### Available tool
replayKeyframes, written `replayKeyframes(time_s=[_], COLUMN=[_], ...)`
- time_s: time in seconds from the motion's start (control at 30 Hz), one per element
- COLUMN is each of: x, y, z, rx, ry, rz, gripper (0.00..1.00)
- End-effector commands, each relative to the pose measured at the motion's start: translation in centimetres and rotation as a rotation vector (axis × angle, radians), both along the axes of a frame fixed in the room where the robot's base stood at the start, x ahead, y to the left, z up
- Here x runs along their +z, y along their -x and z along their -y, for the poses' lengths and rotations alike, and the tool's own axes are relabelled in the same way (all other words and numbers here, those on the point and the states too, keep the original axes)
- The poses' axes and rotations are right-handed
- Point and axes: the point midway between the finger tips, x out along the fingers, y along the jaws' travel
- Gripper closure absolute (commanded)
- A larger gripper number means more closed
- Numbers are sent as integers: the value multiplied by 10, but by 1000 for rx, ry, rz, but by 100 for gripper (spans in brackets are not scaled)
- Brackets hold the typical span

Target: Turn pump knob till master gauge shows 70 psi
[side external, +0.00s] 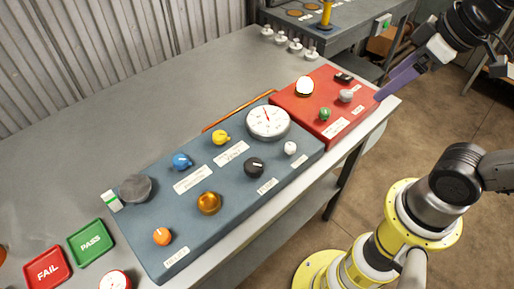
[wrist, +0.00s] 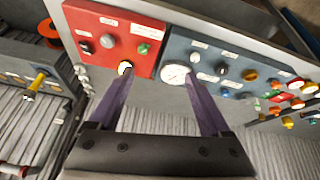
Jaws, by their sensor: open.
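A large white dial gauge (side external: 268,122) with a red needle sits at the right end of the blue panel; its numbers are too small to read. It also shows in the wrist view (wrist: 175,74). A red box (side external: 311,112) beside it carries a small white gauge (side external: 304,86), a grey knob (side external: 346,96) and a green knob (side external: 325,114). The labels are unreadable, so I cannot tell which knob is the pump knob or which gauge is the master. My gripper (side external: 380,95), with purple fingers, is open and empty near the red box's right end.
The blue panel (side external: 215,200) holds several other knobs, including blue, yellow, black, white and orange ones. PASS (side external: 91,242) and FAIL (side external: 47,268) trays lie at the left. A second bench (side external: 345,38) stands behind. The grey tabletop behind the panels is mostly clear.

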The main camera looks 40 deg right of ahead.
Motion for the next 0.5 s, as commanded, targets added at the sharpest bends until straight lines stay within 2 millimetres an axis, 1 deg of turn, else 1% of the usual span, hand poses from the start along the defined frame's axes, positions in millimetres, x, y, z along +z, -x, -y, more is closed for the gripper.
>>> replayKeyframes(time_s=[0.03,0.1,0.17,0.27,0.3,0.37,0.47,0.5], x=[8,18,24,30,31,31,24,19], y=[-12,-28,-42,-68,-79,-94,-117,-125], z=[-6,-14,-24,-46,-56,-73,-106,-120], rx=[51,122,186,300,347,417,527,568], ry=[12,29,44,68,78,93,117,128], rz=[-23,-53,-82,-134,-156,-189,-246,-269], gripper=[18,18,18,18,18,18,18,18])
